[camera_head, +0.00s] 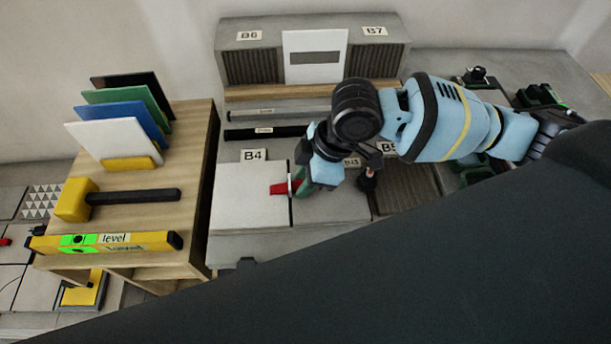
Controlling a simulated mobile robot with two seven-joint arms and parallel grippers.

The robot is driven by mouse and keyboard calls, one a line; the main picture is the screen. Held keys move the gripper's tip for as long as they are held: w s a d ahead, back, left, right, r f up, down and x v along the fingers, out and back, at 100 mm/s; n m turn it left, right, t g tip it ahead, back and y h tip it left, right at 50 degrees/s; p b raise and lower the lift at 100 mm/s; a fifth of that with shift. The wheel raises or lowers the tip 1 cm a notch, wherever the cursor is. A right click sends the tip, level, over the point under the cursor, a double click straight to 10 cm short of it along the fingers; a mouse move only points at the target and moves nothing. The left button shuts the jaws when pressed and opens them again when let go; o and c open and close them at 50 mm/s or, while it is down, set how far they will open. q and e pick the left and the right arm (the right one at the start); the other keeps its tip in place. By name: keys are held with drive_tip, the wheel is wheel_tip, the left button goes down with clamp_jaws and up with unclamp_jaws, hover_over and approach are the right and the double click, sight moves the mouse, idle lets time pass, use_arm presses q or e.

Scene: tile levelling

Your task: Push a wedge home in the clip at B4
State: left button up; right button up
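The B4 label (254,155) stands at the back edge of a pale tile (245,200). A red wedge (278,188) lies at that tile's right edge, next to a thin white upright clip (290,186) at the joint with the neighbouring tile. My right gripper (310,180) is just right of the clip, low over the joint. Its own body hides much of its fingers, so I cannot tell whether they are open or touching the wedge or clip. How deep the wedge sits is too small to tell. My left gripper is not in view.
A wooden stand (192,140) at left holds coloured boards, a yellow mallet (75,199) and a yellow level (105,242). Behind the tiles is a grey block (230,40) labelled B6 and B7. A large dark shape covers the lower right.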

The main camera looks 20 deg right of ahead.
drive_tip(key=o, duration=0.3)
drive_tip(key=v, duration=0.7)
drive_tip(key=shift+s+d+r+p, duration=0.1)
drive_tip(key=shift+d+r+p, duration=0.05)
drive_tip(key=shift+r+p, duration=0.25)
drive_tip(key=shift+f, duration=0.1)
